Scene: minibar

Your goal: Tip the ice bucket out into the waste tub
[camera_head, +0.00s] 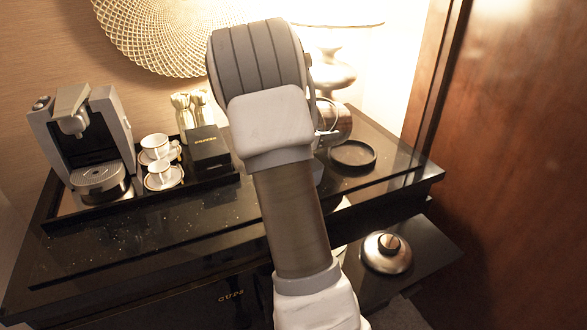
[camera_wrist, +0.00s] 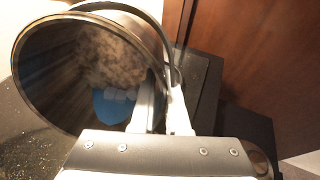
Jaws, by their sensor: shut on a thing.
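The metal ice bucket (camera_head: 338,124) shows only partly in the head view, to the right of my arm, which hides the rest. In the wrist view its round mouth (camera_wrist: 35,60) fills the left side. A blue patch and pale lumps, perhaps ice, show inside it. My gripper (camera_wrist: 165,108) is shut on the bucket's rim, one finger inside the mouth and one outside. In the head view my gripper is hidden behind my arm. The bucket's thin curved handle (camera_wrist: 178,60) runs beside the fingers. I cannot make out the waste tub in either view.
A round black coaster (camera_head: 353,155) lies on the counter's right end. A domed silver lid (camera_head: 387,258) sits on the lower dark surface. A coffee machine (camera_head: 85,140), cups (camera_head: 160,172) and a black box (camera_head: 208,148) occupy the left tray. A lamp (camera_head: 330,72) stands behind. A wooden panel (camera_head: 510,150) bounds the right.

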